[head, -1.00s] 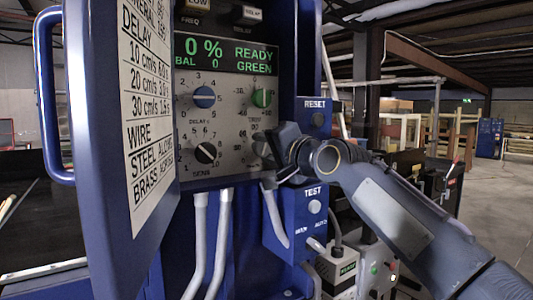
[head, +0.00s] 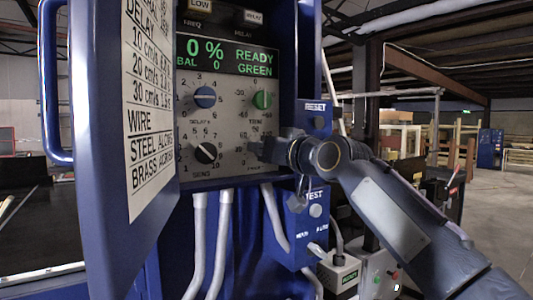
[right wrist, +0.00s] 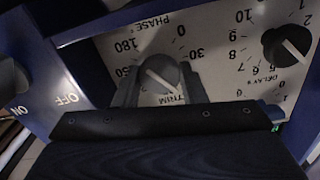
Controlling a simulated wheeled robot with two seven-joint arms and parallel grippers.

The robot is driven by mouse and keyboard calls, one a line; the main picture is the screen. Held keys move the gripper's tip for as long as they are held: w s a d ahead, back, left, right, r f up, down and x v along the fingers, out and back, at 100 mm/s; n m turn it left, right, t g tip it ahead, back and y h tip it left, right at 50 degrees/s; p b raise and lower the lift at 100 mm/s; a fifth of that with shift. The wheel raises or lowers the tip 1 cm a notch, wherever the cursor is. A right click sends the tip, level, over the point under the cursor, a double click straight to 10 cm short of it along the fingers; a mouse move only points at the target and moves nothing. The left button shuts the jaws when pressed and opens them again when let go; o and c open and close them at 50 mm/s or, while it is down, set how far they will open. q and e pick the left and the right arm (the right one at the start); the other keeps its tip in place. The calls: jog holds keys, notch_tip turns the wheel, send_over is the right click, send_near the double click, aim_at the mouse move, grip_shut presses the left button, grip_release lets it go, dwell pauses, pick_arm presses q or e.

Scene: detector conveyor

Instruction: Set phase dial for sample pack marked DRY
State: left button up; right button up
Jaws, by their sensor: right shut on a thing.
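The phase dial (right wrist: 158,72) is a grey knob with a white pointer line, on the light panel (right wrist: 225,65), which appears upside down in the right wrist view. Its scale shows 0, 30, 150 and 180. My right gripper (right wrist: 160,88) is shut on this dial, one finger on each side. In the head view the right gripper (head: 262,149) covers most of the dial at the panel's lower right. The display (head: 226,54) reads 0 %, BAL 0, READY GREEN. I cannot make out a pack marked DRY. My left gripper is not in view.
The open blue door (head: 100,200) with a printed chart (head: 148,110) stands left. RESET (head: 318,122) and TEST (head: 315,211) buttons are right of the panel.

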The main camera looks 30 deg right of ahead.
jog(key=n, duration=0.4)
jog(key=shift+a+f+n+b, duration=0.1)
jog(key=shift+f+n+b, duration=0.1)
jog(key=shift+n+b, duration=0.15)
jog(key=n, duration=0.3)
jog(key=shift+n+b, duration=0.25)
jog(key=shift+b, duration=0.1)
jog(key=n, duration=0.4)
jog(key=shift+b, duration=0.3)
jog(key=shift+n, duration=2.2)
jog(key=o, duration=1)
jog(key=shift+r, duration=0.1)
